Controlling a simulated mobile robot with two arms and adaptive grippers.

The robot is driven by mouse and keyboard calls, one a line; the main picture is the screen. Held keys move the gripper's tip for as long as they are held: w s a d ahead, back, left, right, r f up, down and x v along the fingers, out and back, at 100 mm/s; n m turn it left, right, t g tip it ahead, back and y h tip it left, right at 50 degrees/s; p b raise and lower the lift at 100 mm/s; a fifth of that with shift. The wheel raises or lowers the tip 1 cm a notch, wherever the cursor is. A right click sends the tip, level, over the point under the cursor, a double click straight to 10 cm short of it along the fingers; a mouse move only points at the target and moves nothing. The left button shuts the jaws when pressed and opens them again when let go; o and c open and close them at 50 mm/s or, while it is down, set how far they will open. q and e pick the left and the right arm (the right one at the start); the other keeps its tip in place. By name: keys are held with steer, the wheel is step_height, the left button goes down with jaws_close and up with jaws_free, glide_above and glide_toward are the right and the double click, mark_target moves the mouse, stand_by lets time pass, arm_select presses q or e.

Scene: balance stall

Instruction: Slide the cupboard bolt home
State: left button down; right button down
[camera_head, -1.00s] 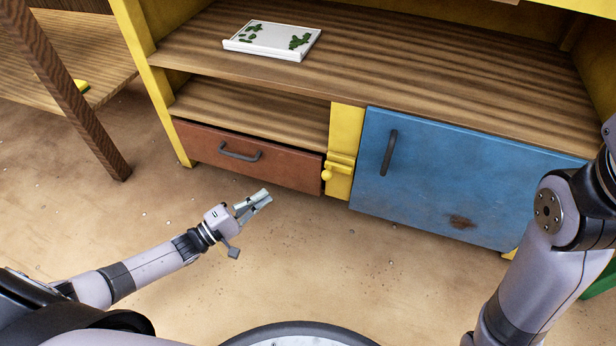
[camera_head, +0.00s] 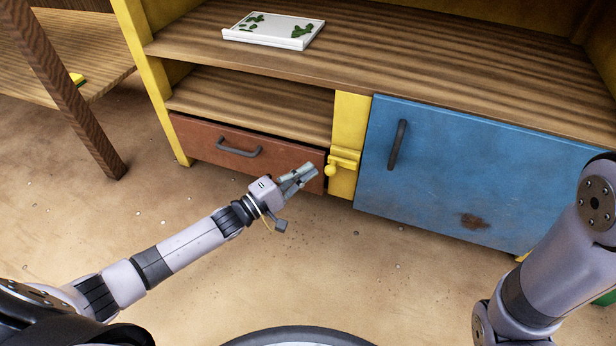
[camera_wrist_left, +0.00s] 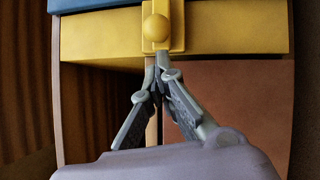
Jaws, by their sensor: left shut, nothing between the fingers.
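The yellow bolt (camera_head: 343,162) sits on the yellow post (camera_head: 349,120) between the red-brown drawer and the blue cupboard door (camera_head: 470,175). Its round knob (camera_head: 331,171) is at the bolt's left end, toward the drawer. The blue door looks closed. My left gripper (camera_head: 312,172) is shut and empty, just left of the knob in the head view. In the left wrist view the shut fingertips (camera_wrist_left: 163,62) point at the knob (camera_wrist_left: 156,28), close to it; I cannot tell whether they touch. My right gripper is out of view; only my right arm shows.
The red-brown drawer (camera_head: 240,150) with a dark handle is behind my left gripper. A white tray (camera_head: 272,29) with green marks lies on the wooden counter. A dark wooden table leg (camera_head: 65,90) stands at the left. The floor in front is mostly clear.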

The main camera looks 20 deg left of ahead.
arm_select(q)
steer(key=shift+d+r, duration=0.1)
steer(key=shift+d, duration=0.35)
steer(key=d+p, duration=0.1)
steer(key=d, duration=0.3)
steer(key=shift+d+p, duration=0.1)
steer(key=shift+p, duration=0.3)
